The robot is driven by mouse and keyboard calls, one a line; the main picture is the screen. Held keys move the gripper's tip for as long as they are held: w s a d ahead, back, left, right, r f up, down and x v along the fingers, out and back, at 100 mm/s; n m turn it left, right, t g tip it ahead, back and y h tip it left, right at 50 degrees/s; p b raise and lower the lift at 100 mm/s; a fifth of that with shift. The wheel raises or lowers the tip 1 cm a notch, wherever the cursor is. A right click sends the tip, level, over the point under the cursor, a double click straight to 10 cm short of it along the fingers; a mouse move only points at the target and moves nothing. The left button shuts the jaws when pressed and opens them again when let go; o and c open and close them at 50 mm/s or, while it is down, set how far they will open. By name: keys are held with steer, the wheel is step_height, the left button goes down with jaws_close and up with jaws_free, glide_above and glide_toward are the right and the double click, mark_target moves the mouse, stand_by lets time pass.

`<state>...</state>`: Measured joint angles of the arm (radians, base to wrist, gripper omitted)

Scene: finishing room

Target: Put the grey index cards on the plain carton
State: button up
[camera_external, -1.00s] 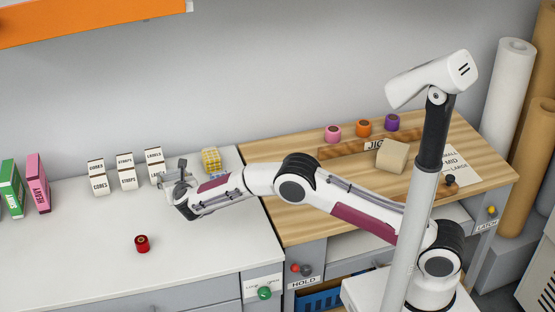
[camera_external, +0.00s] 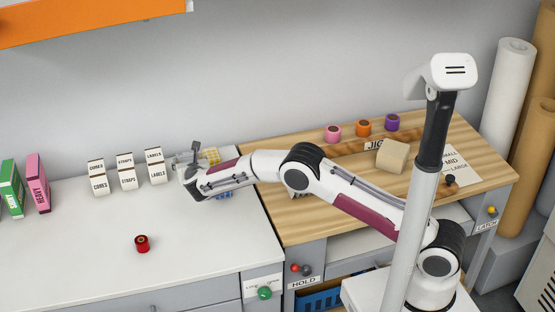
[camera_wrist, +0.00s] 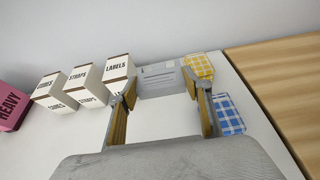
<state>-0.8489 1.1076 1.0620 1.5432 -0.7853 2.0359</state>
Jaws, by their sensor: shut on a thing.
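My gripper (camera_wrist: 160,84) is shut on the grey index cards (camera_wrist: 160,77), a flat pale-grey piece with lighter markings spanning between its fingertips in the wrist view. In the external view my gripper (camera_external: 190,158) is at the back of the white counter, just right of the labels box; the cards are hard to make out there. A plain beige carton-like block (camera_external: 392,156) sits tilted on the wooden bench at right, well away from my gripper. It is not in the wrist view.
White boxes marked cubes (camera_external: 98,178), straps (camera_external: 127,172) and labels (camera_external: 155,166) stand left of my gripper. Yellow checked (camera_wrist: 199,66) and blue checked (camera_wrist: 228,115) boxes are close at its right. A red spool (camera_external: 142,243) stands in front. Pink, orange and purple spools line the bench back.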

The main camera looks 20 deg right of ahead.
steer(key=w+d+r+m+g+h, duration=0.1)
steer(key=w+d+r+m+h, duration=0.15)
steer(key=d, duration=1.25)
steer(key=w+d+r+m+g+h, duration=0.1)
steer(key=w+d+m+g+h, duration=0.2)
steer(key=d, duration=1.1)
steer(key=w+d+r+m+h, duration=0.1)
steer(key=w+d+m+h, duration=0.25)
steer(key=d, duration=1.15)
steer(key=r+m+g+h, duration=0.1)
steer(key=m+g+h, duration=0.3)
steer(key=m+g, duration=0.55)
glide_above(392, 155)
steer(key=shift+r+n, duration=0.15)
steer(key=shift+n, duration=0.2)
steer(key=shift+f, duration=3.1)
